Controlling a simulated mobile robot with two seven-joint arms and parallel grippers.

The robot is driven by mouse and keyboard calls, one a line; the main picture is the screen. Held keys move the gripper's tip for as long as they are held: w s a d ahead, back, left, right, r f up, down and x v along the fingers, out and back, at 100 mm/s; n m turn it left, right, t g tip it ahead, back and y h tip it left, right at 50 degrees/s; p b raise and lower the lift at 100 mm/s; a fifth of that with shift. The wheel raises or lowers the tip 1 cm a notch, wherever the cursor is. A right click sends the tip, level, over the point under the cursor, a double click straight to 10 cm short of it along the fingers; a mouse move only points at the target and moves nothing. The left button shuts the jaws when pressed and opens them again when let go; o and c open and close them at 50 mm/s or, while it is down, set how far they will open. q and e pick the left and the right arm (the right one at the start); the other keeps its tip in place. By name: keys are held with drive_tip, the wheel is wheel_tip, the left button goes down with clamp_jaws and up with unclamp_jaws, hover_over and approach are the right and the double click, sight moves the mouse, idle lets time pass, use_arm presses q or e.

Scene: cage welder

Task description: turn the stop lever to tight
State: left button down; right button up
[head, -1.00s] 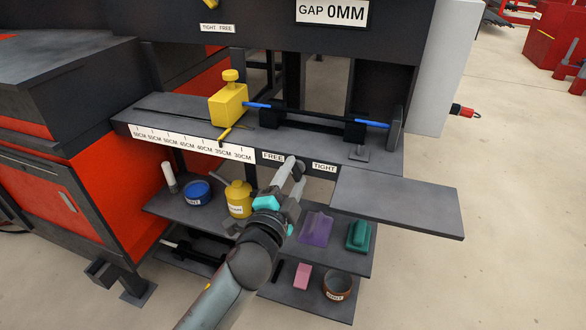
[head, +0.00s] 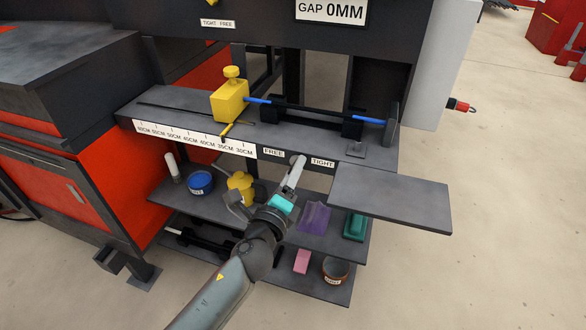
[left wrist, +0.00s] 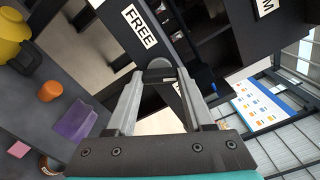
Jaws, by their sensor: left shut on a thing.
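The stop lever (left wrist: 158,65) shows in the left wrist view as a grey rounded end between my fingertips; the rest is hidden. My left gripper (head: 294,172) is shut on it at the front edge of the bench, and its fingers also fill the left wrist view (left wrist: 158,82). In the head view the gripper sits between the FREE label (head: 273,152) and the TIGHT label (head: 322,162). The FREE label (left wrist: 138,26) is beyond the fingers in the left wrist view. The yellow stop block (head: 230,102) stands on the bench, touching a blue-ended rod. My right gripper is not in view.
A flat grey side plate (head: 390,197) juts out right of the gripper. Open floor lies to the right.

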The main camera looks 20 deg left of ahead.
use_arm(q)
drive_tip(key=shift+m+p, duration=0.35)
drive_tip(key=shift+m, duration=1.25)
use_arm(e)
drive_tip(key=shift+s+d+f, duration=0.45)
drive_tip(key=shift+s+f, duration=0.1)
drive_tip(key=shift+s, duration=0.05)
use_arm(q)
drive_tip(key=shift+c, duration=1.4)
unclamp_jaws()
drive_tip(key=shift+s, duration=0.1)
drive_tip(key=s+b, duration=0.2)
drive_tip(key=s, duration=1.3)
drive_tip(key=shift+a, duration=0.3)
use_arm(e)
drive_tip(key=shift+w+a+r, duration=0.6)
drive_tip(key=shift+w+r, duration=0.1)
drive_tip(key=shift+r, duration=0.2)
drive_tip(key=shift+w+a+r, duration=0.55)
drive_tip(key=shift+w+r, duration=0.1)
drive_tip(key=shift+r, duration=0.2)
